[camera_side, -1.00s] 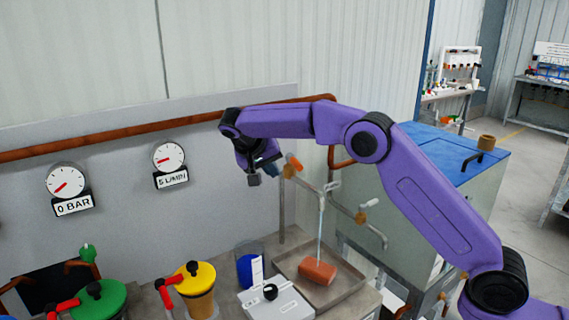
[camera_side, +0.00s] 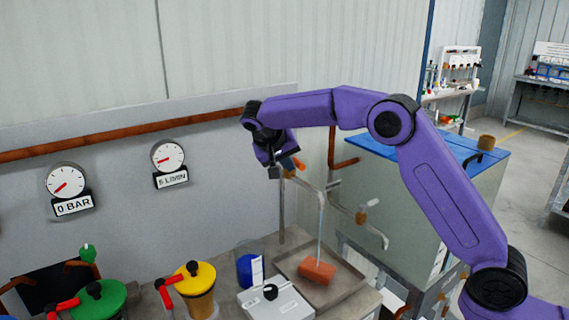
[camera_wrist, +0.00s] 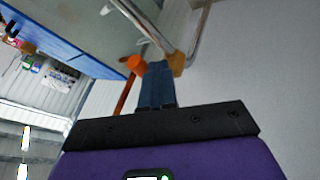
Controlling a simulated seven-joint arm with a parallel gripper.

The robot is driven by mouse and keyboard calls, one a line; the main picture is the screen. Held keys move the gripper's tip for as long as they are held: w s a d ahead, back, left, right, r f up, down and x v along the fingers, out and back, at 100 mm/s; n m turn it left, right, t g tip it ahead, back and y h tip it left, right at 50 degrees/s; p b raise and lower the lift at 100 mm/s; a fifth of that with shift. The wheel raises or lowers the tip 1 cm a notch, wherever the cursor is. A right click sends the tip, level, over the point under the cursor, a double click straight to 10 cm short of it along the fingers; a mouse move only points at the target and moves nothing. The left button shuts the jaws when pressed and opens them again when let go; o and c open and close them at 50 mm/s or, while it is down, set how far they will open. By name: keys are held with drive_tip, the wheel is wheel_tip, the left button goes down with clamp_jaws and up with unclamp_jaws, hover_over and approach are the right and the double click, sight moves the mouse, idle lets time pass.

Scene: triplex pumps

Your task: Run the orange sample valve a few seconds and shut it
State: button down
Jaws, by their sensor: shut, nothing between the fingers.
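The orange sample valve handle (camera_side: 298,162) sits on a brass-coloured tap body at the top of a bent metal pipe. In the wrist view the orange handle (camera_wrist: 136,63) is just left of my blue fingertips, with the brass body (camera_wrist: 177,63) to their right. My gripper (camera_side: 284,163) is shut and empty, close beside the handle; its fingertips (camera_wrist: 157,66) partly cover the valve. I cannot tell whether they touch. A thin pale vertical line (camera_side: 320,230) runs from the spout to an orange-brown block (camera_side: 317,271); whether it is water or a rod is unclear.
The block lies in a shallow metal tray (camera_side: 350,284). A blue container (camera_side: 248,270) and a white device (camera_side: 275,300) stand left of it. Gauges (camera_side: 168,157) hang on the wall.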

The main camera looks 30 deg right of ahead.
drive_tip(key=shift+s+d, duration=0.15)
drive_tip(key=shift+d, duration=0.25)
drive_tip(key=s+a+r, duration=0.4)
drive_tip(key=a+r, duration=0.3)
drive_tip(key=a, duration=0.2)
drive_tip(key=d+r+n+t+y, duration=0.1)
drive_tip(key=d+n+y, duration=0.35)
drive_tip(key=d, duration=0.75)
drive_tip(key=d+r+n+y, duration=0.1)
drive_tip(key=d+r+y, duration=0.1)
drive_tip(key=d+y, duration=0.8)
drive_tip(key=w+a+f+h, duration=0.2)
drive_tip(key=a+f, duration=0.4)
drive_tip(key=f, duration=0.3)
drive_tip(key=shift+w, duration=0.85)
